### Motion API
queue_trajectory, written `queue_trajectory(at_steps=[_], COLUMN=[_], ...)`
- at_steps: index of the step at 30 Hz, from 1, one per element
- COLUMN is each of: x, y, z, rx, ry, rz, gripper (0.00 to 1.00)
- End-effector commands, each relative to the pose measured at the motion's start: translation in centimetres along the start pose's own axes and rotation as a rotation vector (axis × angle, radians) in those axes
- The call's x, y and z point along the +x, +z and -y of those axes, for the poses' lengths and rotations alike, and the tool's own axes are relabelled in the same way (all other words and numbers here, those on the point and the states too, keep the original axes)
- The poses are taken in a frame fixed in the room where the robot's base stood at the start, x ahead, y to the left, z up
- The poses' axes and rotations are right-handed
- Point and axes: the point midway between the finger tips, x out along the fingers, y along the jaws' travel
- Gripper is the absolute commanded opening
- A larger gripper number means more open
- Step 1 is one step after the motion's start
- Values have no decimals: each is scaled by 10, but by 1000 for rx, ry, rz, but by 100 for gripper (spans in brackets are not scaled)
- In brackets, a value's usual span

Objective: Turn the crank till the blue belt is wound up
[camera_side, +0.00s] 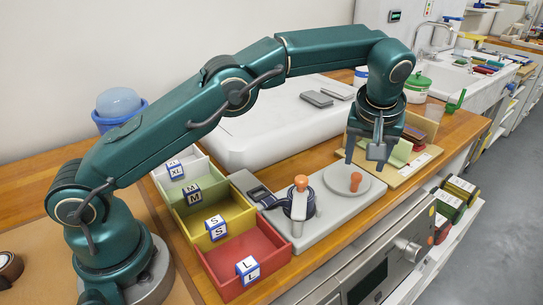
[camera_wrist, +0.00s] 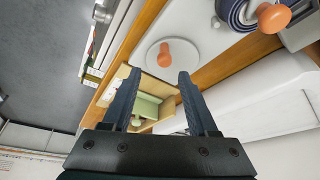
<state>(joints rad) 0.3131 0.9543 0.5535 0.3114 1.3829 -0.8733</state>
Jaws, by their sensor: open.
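A grey winder board (camera_side: 325,215) lies on the wooden counter. It bears a reel with the dark blue belt (camera_side: 299,206) around it and an orange knob (camera_side: 301,183) on top. A short dark strap end with a buckle (camera_side: 259,193) reaches out to the reel's left. Beside the reel is a flat pale disc (camera_side: 338,178) with a second orange knob (camera_side: 355,181). The disc (camera_wrist: 152,63) and reel (camera_wrist: 233,14) also show in the wrist view. My gripper (camera_side: 366,162) is open and empty, above and beyond the disc, touching neither knob.
A wooden holder with a green piece (camera_side: 402,152) stands close by my gripper. Size-marked bins, red (camera_side: 272,236), yellow, green and white, line the board's left. A large white basin-like block (camera_side: 265,135) is behind. The counter's front edge is close to the board.

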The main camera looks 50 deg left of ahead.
Motion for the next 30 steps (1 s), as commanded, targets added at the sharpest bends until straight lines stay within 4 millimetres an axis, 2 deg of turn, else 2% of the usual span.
queue_trajectory(at_steps=[6,12,20,30], x=[11,9,4,42], y=[11,8,-2,1], z=[-11,2,25,15], rx=[413,651,631,629], ry=[136,256,278,277], rz=[34,13,2,3], gripper=[59,59,59,59])
